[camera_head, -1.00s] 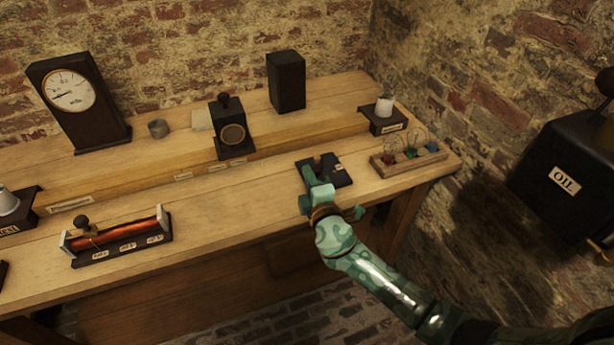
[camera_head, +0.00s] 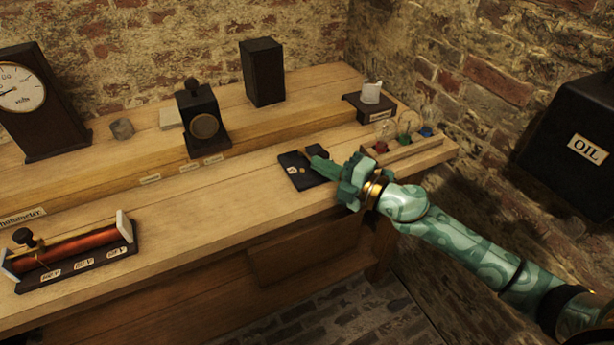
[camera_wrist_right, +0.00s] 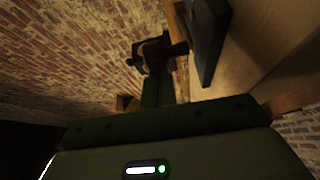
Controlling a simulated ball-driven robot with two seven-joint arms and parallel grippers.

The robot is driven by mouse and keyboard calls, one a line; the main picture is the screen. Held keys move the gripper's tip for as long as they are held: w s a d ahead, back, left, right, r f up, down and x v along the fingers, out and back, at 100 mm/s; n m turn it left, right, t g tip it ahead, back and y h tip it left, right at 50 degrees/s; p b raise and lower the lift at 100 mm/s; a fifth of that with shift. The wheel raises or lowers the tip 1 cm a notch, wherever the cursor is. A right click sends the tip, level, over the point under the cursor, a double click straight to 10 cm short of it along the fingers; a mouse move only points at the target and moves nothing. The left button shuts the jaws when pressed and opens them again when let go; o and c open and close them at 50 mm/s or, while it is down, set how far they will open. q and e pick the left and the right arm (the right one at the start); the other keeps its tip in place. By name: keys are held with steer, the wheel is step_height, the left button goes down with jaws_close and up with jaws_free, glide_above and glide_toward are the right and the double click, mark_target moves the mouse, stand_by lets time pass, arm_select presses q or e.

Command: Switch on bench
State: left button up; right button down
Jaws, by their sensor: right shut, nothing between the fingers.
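The bench switch is a small black base plate (camera_head: 291,163) with a pale label, lying on the front part of the wooden bench (camera_head: 230,190). My right gripper (camera_head: 319,167) is shut and empty, its green fingers over the right part of the plate. The fingers hide the lever in the head view, so its position cannot be told there. In the right wrist view the dark plate (camera_wrist_right: 207,40) is right of the fingers (camera_wrist_right: 165,90). A dark knob (camera_wrist_right: 151,54) shows at the fingertips; whether they touch it is unclear. My left gripper is not in view.
A rack of colored lamps (camera_head: 408,146) stands just right of my right gripper. A white cup on a black stand (camera_head: 371,95) and a dark box (camera_head: 263,72) are behind. A red coil (camera_head: 70,250) sits at the left. The bench between coil and switch is clear.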

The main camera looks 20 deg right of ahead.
steer(key=d+n+g+y+b, duration=0.1)
steer(key=d+n+y, duration=0.1)
steer(key=shift+w+f+g+y+b, duration=0.1)
steer(key=shift+w+g+y+b, duration=0.05)
steer(key=shift+g+y+b, duration=0.2)
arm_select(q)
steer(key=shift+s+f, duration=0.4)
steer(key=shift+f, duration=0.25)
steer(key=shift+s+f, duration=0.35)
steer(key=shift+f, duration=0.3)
arm_select(e)
steer(key=shift+w+d, duration=0.1)
steer(key=shift+d, duration=0.4)
steer(key=shift+d+r, duration=0.1)
steer(key=shift+r, duration=0.15)
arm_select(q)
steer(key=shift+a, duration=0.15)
